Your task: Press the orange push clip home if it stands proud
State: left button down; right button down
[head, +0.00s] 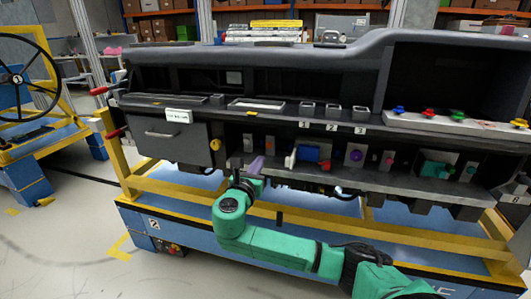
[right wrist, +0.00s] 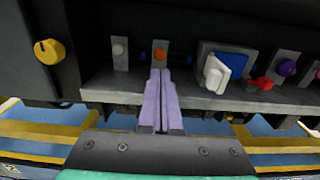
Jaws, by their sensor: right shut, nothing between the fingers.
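The orange push clip (right wrist: 159,54) is a small round head on a grey plate (right wrist: 161,46) on the lower ledge of the dashboard module (head: 215,60), in the right wrist view. My right gripper (right wrist: 160,72) has pale purple fingers shut together and empty. They point at the clip, with their tips just below it in the picture. I cannot tell whether the tips touch it, or how far the clip stands out. My left gripper is not in view.
A grey plate with a pale button (right wrist: 118,49) is left of the clip. A blue block with a white lever (right wrist: 215,72) and a red part (right wrist: 262,83) are right. A yellow knob (right wrist: 48,52) is far left. The yellow rail (head: 400,232) runs below.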

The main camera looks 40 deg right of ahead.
aim_at(268, 146)
jog(key=x, duration=0.7)
jog(key=shift+d+f, duration=0.1)
jog(key=shift+d, duration=0.05)
jog(key=shift+w, duration=0.1)
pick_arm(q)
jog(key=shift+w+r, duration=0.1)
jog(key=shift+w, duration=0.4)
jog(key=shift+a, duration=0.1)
